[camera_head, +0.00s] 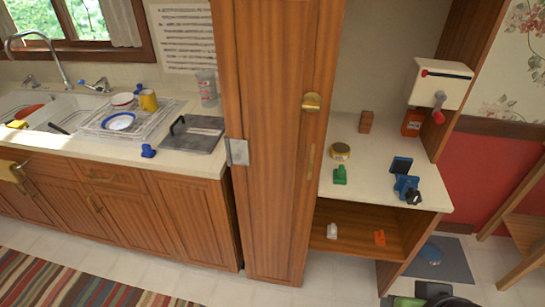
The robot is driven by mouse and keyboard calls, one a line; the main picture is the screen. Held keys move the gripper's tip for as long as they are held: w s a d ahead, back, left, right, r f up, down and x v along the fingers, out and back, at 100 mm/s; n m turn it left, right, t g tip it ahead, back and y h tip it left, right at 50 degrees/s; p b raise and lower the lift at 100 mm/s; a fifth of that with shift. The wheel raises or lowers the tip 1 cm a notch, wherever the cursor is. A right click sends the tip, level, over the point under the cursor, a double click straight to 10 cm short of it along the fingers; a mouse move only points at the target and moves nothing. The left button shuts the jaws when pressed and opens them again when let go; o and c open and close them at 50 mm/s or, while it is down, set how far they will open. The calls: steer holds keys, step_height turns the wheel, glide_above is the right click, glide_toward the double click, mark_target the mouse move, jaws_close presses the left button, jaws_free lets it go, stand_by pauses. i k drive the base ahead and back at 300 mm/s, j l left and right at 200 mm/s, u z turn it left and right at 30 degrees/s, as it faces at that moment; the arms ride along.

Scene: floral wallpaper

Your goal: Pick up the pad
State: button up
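No object in view is clearly recognisable as the pad. A small dark-blue, flat, square item (401,165) stands tilted on the cream shelf top at the right, and it may be the pad. A blue and black object (407,188) is just in front of it, close to the shelf's front edge. A flat grey mat (445,261) lies on the floor below at the right. My gripper is not recognisable in this view, and nothing is seen touching the blue square item.
The shelf top (365,190) also holds a green item (340,174), a round tin (340,151) and a brown block (366,121). A white wall-mounted device (440,82) overhangs its back right. A tall wooden cabinet (275,130) separates it from the sink counter.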

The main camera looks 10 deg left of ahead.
mark_target(339, 177)
steer(key=i+u, duration=0.65)
steer(key=u, duration=0.15)
steer(key=i+l+u, duration=0.2)
steer(key=u, duration=0.2)
steer(key=i+l+u, duration=0.4)
steer(key=k+j, duration=0.05)
steer(key=j, duration=0.05)
